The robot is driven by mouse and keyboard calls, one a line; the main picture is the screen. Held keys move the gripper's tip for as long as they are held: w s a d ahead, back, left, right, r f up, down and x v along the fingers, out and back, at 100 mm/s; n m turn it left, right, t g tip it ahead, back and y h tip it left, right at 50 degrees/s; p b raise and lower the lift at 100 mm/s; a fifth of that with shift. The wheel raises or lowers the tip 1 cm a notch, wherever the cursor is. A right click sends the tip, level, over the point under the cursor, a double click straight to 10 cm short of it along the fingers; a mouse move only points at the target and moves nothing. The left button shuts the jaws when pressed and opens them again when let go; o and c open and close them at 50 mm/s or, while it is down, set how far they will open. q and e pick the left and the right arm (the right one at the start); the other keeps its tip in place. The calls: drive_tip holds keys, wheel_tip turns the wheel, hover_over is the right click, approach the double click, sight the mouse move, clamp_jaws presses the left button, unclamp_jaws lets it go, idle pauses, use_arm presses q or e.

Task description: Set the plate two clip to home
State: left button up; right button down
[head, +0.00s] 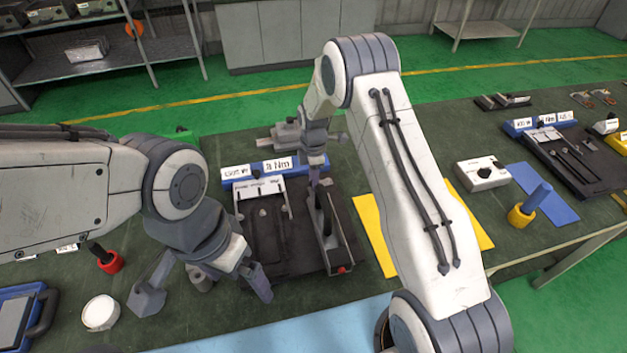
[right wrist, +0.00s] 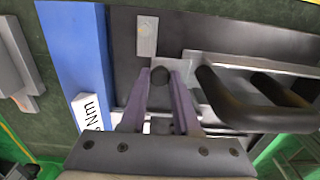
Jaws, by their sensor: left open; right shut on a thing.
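A black plate (head: 285,262) lies on the table in the middle of the head view. It carries a light bracket (head: 257,186) on its left and a long grey frame with a dark handle (head: 328,232) on its right. My right gripper (head: 316,172) is low over the plate's back right part. In the right wrist view its purple fingers close around a dark round knob (right wrist: 160,73), beside a small light block (right wrist: 147,36). I cannot read which plate number this is. My left gripper (head: 262,284) is open and empty, near the plate's front left edge.
A blue label bar (head: 236,172) runs behind the plate. A grey hexagonal-based piece (head: 148,298), a white round container (head: 100,312) and a red-based tool (head: 110,262) stand left. A yellow mat (head: 374,240) lies right of the plate. A second black plate (head: 585,170) is far right.

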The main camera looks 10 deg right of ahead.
drive_tip(key=c, duration=0.7)
unclamp_jaws()
drive_tip(key=shift+s+a, duration=0.15)
drive_tip(key=shift+s, duration=0.1)
drive_tip(key=shift+o, duration=0.2)
drive_tip(key=shift+r, duration=0.1)
drive_tip(key=shift+w+r, duration=0.1)
drive_tip(key=shift+r, duration=0.25)
wheel_tip(320, 180, up, 10)
drive_tip(key=b, duration=0.3)
drive_tip(key=shift+f, duration=0.25)
